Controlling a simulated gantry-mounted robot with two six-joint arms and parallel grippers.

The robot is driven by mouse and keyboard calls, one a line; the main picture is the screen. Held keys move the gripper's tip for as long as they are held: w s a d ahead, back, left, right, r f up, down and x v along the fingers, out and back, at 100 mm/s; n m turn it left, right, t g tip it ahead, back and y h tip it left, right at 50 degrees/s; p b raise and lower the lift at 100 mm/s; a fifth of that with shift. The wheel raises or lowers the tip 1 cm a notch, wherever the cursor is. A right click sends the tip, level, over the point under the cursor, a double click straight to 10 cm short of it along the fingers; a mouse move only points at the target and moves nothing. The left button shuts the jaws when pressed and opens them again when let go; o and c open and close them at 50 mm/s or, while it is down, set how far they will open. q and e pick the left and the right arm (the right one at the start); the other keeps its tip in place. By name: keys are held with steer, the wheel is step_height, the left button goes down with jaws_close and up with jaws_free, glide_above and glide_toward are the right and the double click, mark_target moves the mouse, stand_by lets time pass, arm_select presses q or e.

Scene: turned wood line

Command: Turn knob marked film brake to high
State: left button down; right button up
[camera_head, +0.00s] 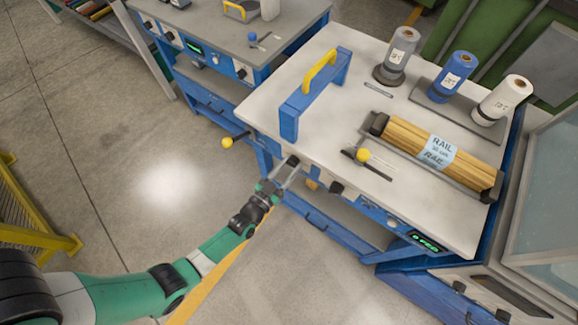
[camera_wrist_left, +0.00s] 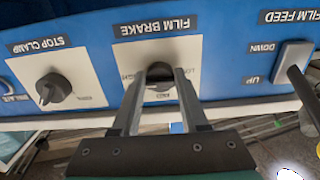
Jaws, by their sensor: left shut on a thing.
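The film brake knob (camera_wrist_left: 159,76) is dark and round on a white plate (camera_wrist_left: 186,50) under an upside-down FILM BRAKE label in the left wrist view. My left gripper (camera_wrist_left: 160,73) is shut on this knob, one finger on each side. HIGH shows left of the knob, MED below it and LOW partly to its right. The fingers hide part of the knob, and I cannot tell where its pointer stands. In the head view my left gripper (camera_head: 287,172) reaches the bench's front panel, and the knob (camera_head: 292,160) shows at its fingertips. My right gripper is not in view.
A stop clamp knob (camera_wrist_left: 53,90) and a film feed switch (camera_wrist_left: 292,62) flank the film brake. A yellow-ball lever (camera_head: 228,142) sticks out left of my gripper. The bench top (camera_head: 335,120) carries a wood bundle (camera_head: 410,143) and several rolls. Open floor lies in front.

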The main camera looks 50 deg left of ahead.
arm_select(q)
steer(key=shift+c, duration=2.1)
jaws_free()
steer(key=shift+s, duration=0.1)
steer(key=p+v, duration=0.3)
steer(key=v, duration=0.8)
steer(key=shift+s, duration=0.2)
steer(key=shift+d, duration=0.1)
